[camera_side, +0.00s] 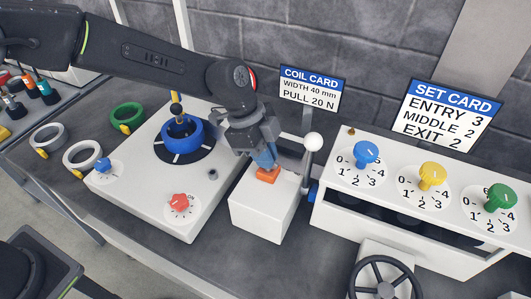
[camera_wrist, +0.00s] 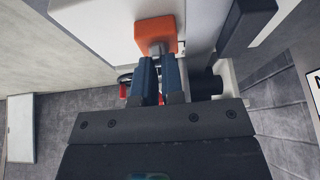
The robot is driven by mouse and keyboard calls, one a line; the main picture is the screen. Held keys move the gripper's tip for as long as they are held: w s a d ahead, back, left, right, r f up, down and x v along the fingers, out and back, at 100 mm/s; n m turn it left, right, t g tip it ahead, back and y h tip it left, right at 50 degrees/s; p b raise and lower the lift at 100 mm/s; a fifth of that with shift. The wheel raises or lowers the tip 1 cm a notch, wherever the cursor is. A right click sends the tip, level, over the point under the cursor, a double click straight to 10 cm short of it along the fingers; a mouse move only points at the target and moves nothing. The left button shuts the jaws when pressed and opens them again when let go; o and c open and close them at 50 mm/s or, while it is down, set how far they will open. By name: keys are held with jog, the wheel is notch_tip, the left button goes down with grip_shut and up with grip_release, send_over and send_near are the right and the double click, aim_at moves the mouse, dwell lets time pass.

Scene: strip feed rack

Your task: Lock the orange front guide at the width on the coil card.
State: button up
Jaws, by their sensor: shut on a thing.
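The orange front guide (camera_side: 268,174) sits on the white guide block (camera_side: 262,208). My gripper (camera_side: 266,160) reaches down to the guide from above, with blue fingers closed at it. In the wrist view the orange guide (camera_wrist: 156,33) has a grey tab, and the fingertips of my gripper (camera_wrist: 151,60) are shut on that tab. A lever with a white ball knob (camera_side: 313,142) stands upright just right of the block. The coil card (camera_side: 311,89) stands behind and reads width 40 mm, pull 20 N. Any scale on the block cannot be read.
A white unit (camera_side: 135,208) with a blue coil (camera_side: 182,138) and a red knob (camera_side: 179,201) stands left. Loose rings lie farther left. Right is a housing with blue, yellow and green knobs below a set card (camera_side: 445,116). A handwheel (camera_side: 385,284) is in front.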

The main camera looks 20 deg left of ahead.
jog(key=shift+n, duration=0.3)
grip_shut()
jog(key=n+t, duration=0.1)
jog(key=n, duration=0.2)
jog(key=n+t, duration=0.1)
jog(key=n, duration=0.2)
jog(key=shift+s+d+t+y, duration=0.1)
jog(key=shift+s+t+y, duration=0.1)
jog(key=shift+t+y, duration=0.1)
jog(key=n+y, duration=0.1)
jog(key=n, duration=0.2)
jog(key=n+t+y, duration=0.1)
jog(key=n, duration=0.2)
jog(key=shift+s+d+n+t, duration=0.1)
jog(key=shift+d+n+t, duration=0.05)
jog(key=shift+n+t, duration=0.15)
jog(key=n+y, duration=0.1)
jog(key=n, duration=0.1)
jog(key=n+y, duration=0.1)
jog(key=n, duration=0.2)
jog(key=shift+d, duration=0.15)
jog(key=n+y, duration=0.1)
jog(key=n, duration=0.4)
jog(key=shift+d+y, duration=0.15)
jog(key=shift+y, duration=0.25)
jog(key=shift+n, duration=0.4)
jog(key=o, duration=0.6)
grip_release()
jog(key=shift+r, duration=0.1)
